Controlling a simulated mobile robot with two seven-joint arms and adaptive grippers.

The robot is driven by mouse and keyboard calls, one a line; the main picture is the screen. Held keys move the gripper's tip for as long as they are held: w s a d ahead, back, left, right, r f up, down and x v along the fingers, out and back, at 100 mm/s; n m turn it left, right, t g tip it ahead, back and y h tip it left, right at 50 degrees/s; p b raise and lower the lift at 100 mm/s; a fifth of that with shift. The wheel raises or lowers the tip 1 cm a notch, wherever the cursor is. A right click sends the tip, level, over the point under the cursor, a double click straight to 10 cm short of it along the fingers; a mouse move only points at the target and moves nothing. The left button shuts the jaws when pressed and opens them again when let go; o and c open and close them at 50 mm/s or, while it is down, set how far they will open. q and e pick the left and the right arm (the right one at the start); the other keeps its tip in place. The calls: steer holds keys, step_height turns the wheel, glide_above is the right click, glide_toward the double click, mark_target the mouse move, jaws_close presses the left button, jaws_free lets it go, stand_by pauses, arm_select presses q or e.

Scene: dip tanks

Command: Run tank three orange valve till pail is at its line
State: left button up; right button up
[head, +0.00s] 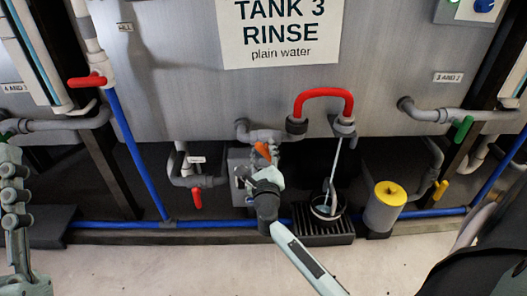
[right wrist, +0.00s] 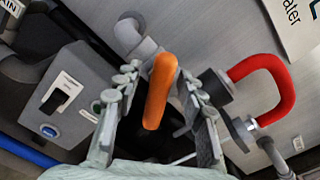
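The orange valve handle (head: 263,151) sits on grey pipework below the tank 3 sign. My right gripper (head: 272,163) is at it. In the right wrist view the orange handle (right wrist: 160,92) stands between the two open fingers (right wrist: 158,88), with a gap visible on each side. The pail (head: 325,207) stands on a dark grate under the spout (head: 343,126) of the red hose. A thin pale stream (head: 334,165) runs from the spout into it. Its line and water level are too small to read. My left gripper (head: 15,215) is at the left edge, its opening unclear.
A grey box with a switch (right wrist: 62,95) is beside the handle. The red hose (head: 324,93) arches above the pail. A yellow-topped canister (head: 389,197) stands right of the grate. Red valves (head: 197,198) and blue pipes (head: 135,150) are at left. The front floor is clear.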

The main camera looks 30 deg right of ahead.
steer(key=v, duration=1.2)
